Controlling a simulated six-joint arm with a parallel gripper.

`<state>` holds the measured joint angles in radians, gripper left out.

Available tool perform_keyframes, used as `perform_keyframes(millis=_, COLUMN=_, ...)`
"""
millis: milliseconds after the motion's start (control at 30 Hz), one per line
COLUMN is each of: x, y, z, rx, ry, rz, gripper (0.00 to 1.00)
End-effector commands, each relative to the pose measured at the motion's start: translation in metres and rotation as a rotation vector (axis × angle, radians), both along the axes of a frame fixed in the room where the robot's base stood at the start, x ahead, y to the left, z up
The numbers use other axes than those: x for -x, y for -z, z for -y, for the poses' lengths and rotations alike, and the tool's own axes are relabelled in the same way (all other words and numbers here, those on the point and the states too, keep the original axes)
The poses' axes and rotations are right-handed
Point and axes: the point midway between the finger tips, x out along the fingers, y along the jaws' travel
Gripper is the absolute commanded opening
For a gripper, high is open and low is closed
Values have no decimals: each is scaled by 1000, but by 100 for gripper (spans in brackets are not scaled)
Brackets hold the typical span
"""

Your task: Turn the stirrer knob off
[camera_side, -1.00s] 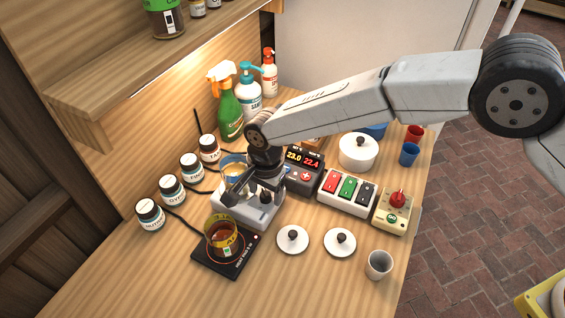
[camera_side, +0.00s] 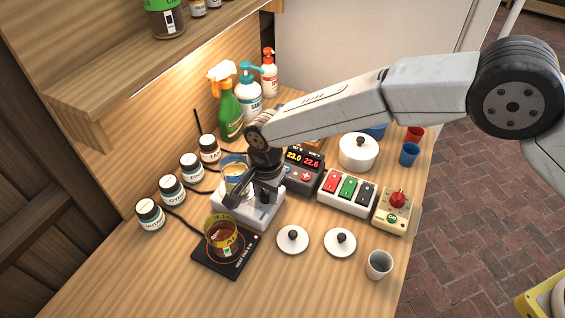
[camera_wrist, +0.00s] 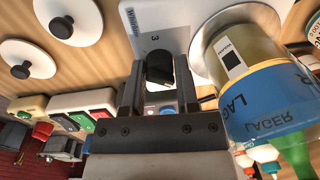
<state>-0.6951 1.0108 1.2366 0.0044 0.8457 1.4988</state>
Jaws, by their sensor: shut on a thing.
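The stirrer (camera_side: 238,212) is a white box on the bench in the side view, and its white top also shows in the wrist view (camera_wrist: 160,22). Its black knob (camera_wrist: 159,66) sits between the two fingers of my gripper (camera_wrist: 160,80) in the wrist view. My gripper is shut on the knob. In the side view my gripper (camera_side: 266,198) is down at the stirrer's front and hides the knob. A beaker with a blue LAGER label (camera_wrist: 265,105) stands on the stirrer's round plate, close to the right finger in the wrist view.
A temperature display (camera_side: 303,160), a switch box (camera_side: 347,192), two white lids (camera_side: 292,241) and several jars (camera_side: 171,188) stand around.

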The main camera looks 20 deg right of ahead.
Motion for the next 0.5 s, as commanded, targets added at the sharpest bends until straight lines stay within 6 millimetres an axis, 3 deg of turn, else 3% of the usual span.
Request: perform_keyframes(millis=500, x=1, y=0, z=1, rx=3, ry=-318, rz=-4, gripper=0)
